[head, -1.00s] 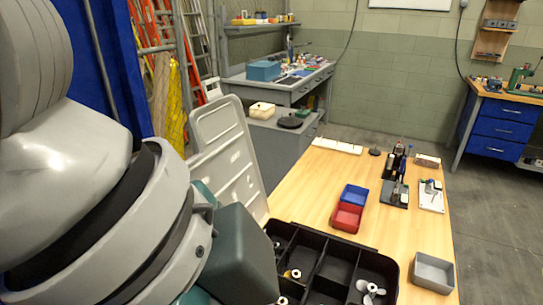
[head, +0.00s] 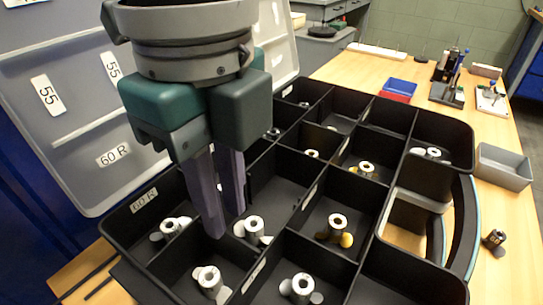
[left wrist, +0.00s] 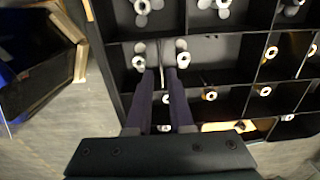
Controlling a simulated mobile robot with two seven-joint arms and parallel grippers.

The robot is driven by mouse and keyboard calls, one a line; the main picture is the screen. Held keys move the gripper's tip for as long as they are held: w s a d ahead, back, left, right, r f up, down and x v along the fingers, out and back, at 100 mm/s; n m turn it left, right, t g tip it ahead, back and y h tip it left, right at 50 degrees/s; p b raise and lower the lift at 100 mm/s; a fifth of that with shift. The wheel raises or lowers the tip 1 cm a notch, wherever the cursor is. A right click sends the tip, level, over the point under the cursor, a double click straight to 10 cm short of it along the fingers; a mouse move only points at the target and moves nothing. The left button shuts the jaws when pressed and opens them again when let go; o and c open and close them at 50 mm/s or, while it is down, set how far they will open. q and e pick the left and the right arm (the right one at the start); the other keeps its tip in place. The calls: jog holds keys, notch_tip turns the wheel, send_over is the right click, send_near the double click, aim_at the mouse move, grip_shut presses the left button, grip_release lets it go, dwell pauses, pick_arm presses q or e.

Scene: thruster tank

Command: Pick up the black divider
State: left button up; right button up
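A black tote (head: 330,100) fills the middle of the head view, split by thin black divider walls into several compartments holding small metal thrusters. My left gripper (head: 225,218) points down into the near-left part of it. In the left wrist view its two dark fingers (left wrist: 162,66) stand apart, with a thin black divider wall (left wrist: 161,80) showing between them. I cannot tell whether they touch it. In the head view the fingers hide most of this wall. One thruster (head: 252,228) stands right of the fingers and another (head: 170,228) left. My right gripper is not in view.
A large grey lid with labels (head: 75,115) leans at the left of the tote. A grey bin (head: 505,167) and a loose thruster (head: 494,241) lie on the wooden table at right. Blue and red bins (head: 398,88) stand behind the tote.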

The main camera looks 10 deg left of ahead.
aim_at(229, 233)
pick_arm(q)
notch_tip(229, 233, down, 6)
jog(key=shift+f+b, duration=0.1)
jog(key=shift+b, duration=0.45)
grip_shut()
jog(key=shift+w, duration=0.1)
